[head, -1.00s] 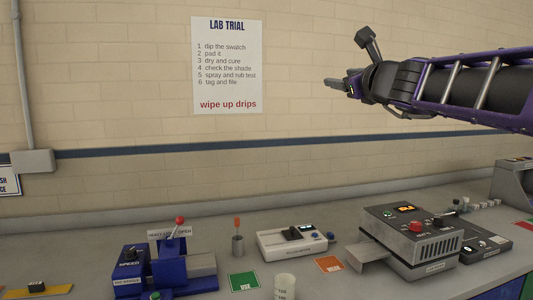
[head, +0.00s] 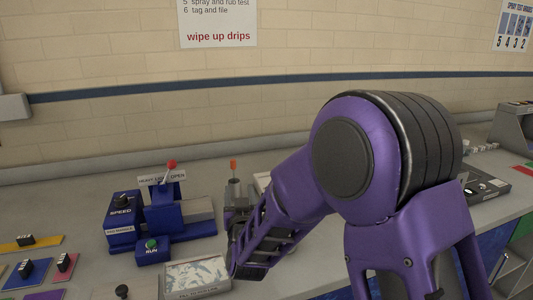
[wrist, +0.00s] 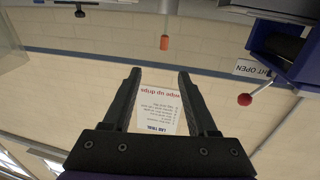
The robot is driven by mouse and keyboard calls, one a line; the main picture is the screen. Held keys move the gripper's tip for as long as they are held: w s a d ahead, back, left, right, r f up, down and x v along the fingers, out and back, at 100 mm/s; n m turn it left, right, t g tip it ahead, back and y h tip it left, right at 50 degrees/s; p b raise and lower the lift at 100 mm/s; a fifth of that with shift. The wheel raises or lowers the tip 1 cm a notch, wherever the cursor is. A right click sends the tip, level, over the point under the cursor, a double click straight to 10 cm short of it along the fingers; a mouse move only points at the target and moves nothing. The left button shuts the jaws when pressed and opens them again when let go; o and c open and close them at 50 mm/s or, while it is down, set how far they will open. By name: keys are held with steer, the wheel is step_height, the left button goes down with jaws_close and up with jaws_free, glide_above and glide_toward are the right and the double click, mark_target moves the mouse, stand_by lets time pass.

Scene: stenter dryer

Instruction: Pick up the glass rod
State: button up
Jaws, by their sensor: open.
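The glass rod appears to be the thin upright stem with an orange end (head: 233,164), standing at the back of the bench beside the blue machine.
The blue machine (head: 160,208) with a red-knobbed lever (head: 171,165) stands close left of my gripper. A tray with a leaf pattern (head: 197,274) lies in front. A black device (head: 485,187) is at the right. The wall is behind the bench.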

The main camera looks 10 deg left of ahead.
glide_toward(233, 168)
steer(key=x, duration=0.5)
steer(key=shift+w+d+r, duration=0.1)
steer(key=shift+w+r, duration=0.2)
steer(key=x, duration=0.4)
steer(key=shift+f+p, duration=0.35)
steer(key=shift+f, duration=0.05)
steer(key=shift+w+a, duration=0.45)
steer(key=shift+w, duration=0.15)
jaws_close()
